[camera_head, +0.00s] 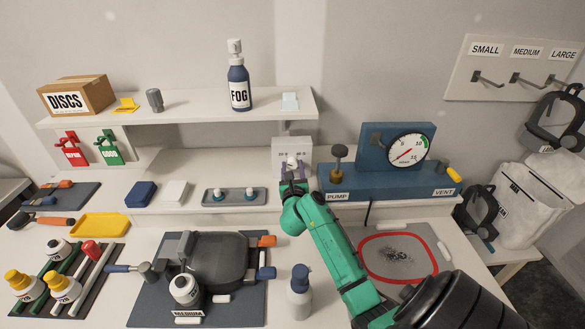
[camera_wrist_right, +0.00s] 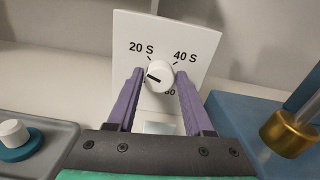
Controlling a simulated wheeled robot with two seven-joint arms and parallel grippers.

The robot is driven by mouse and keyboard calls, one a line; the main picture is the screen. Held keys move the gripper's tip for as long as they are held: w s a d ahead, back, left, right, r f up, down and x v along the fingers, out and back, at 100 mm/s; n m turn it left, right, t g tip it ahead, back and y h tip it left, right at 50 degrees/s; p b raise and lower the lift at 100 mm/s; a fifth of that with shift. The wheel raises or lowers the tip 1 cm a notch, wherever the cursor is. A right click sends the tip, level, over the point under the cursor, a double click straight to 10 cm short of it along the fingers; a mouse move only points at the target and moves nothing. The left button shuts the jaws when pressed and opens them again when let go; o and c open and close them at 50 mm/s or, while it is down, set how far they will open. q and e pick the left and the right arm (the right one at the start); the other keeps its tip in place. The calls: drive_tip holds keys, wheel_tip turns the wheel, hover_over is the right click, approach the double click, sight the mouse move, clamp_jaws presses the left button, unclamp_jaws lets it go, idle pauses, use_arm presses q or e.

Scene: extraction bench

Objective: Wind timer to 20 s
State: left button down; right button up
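The timer (camera_head: 304,152) is a white plate standing on the bench below the shelf. In the right wrist view the timer plate (camera_wrist_right: 202,33) carries the marks 20 S at upper left, 40 S at upper right and a partly hidden 60 below. Its round white knob (camera_wrist_right: 160,78) has a dark pointer line aimed left and slightly up, below the 20 S tick. My right gripper (camera_wrist_right: 160,74) is open, with its purple fingers on either side of the knob and small gaps showing. It also shows in front of the timer in the head view (camera_head: 292,178). My left gripper is not in view.
A blue pump and vent panel (camera_head: 373,183) with a gauge stands right of the timer. A grey tray (camera_head: 234,203) with two knobbed pieces lies to the left. The shelf (camera_head: 205,113) with a FOG bottle (camera_head: 239,85) is above.

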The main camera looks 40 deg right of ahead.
clamp_jaws()
idle(0.9)
drive_tip(key=o, duration=0.5)
unclamp_jaws()
drive_tip(key=shift+o, duration=0.2)
drive_tip(key=b+v, duration=0.1)
drive_tip(key=v, duration=0.6)
drive_tip(key=shift+f, duration=0.2)
drive_tip(key=shift+s+a+r, duration=0.2)
drive_tip(key=shift+s+a, duration=0.05)
drive_tip(key=shift+w+f, duration=0.1)
drive_tip(key=shift+w, duration=0.05)
